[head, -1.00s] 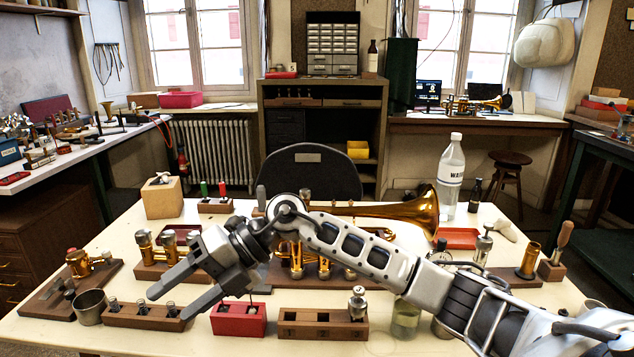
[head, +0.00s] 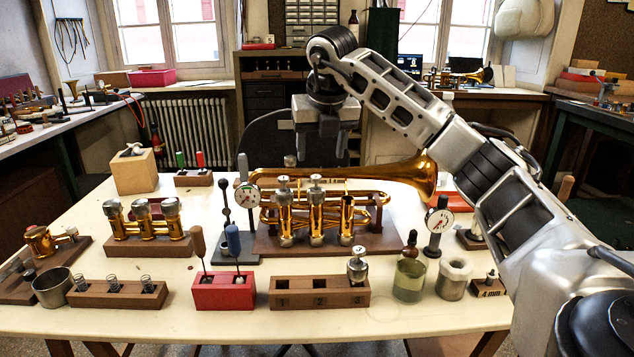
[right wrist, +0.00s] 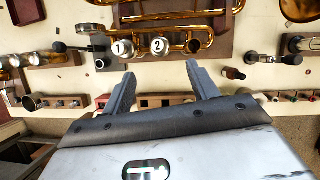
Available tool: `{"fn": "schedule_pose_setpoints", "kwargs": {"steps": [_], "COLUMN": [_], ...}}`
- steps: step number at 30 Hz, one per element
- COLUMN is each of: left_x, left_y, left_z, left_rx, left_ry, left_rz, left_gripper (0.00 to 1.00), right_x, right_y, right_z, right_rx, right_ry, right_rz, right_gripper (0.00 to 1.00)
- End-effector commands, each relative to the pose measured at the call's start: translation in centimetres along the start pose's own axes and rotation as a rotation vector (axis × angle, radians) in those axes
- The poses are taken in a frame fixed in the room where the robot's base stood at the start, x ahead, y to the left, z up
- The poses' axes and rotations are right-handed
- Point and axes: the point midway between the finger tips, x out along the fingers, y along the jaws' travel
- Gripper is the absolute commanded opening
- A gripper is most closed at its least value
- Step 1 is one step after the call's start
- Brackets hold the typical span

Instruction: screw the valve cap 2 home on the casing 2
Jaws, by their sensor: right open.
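The brass horn (head: 400,176) lies on its wooden stand, with its valve casings upright. Valve cap 2 (right wrist: 159,46), a silver disc marked 2, sits on top of casing 2 (head: 316,212), the middle one; it also shows in the head view (head: 316,180). I cannot tell how tightly it is seated. A cap marked 1 (right wrist: 122,47) sits on the casing beside it. The third casing (head: 347,222) has an open top. My right gripper (head: 321,153) is open and empty, above the horn; its fingers (right wrist: 162,82) also show in the right wrist view. My left gripper is not in view.
In front of the horn stand a wooden block (head: 318,300) with a valve (head: 357,266) in its right slot and a red block (head: 224,292) with two screwdrivers. Dial gauges (head: 247,197) (head: 438,222) flank the horn. A glass jar (head: 409,281) stands front right.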

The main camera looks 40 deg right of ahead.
Motion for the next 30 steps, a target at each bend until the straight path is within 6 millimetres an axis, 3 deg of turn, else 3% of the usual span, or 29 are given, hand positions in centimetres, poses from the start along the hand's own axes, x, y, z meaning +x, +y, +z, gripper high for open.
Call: {"fn": "schedule_pose_setpoints", "kwargs": {"steps": [6, 15, 21, 30], "left_x": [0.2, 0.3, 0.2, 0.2], "left_y": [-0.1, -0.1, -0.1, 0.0], "left_z": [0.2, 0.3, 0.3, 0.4], "left_rx": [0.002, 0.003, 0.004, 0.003], "left_ry": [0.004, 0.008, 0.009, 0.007], "left_rz": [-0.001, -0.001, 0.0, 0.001], "left_gripper": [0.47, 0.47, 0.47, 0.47], "right_x": [4.7, 9.5, 10.8, 11.0], "right_y": [0.0, 0.1, 0.1, 0.1], "right_z": [-0.1, -0.1, -0.1, 0.0], "right_rx": [0.0, -0.002, -0.001, -0.002], "right_ry": [0.004, 0.003, 0.001, 0.0], "right_rz": [-0.002, 0.001, 0.002, 0.002], "right_gripper": [0.59, 0.59, 0.59, 0.59]}}
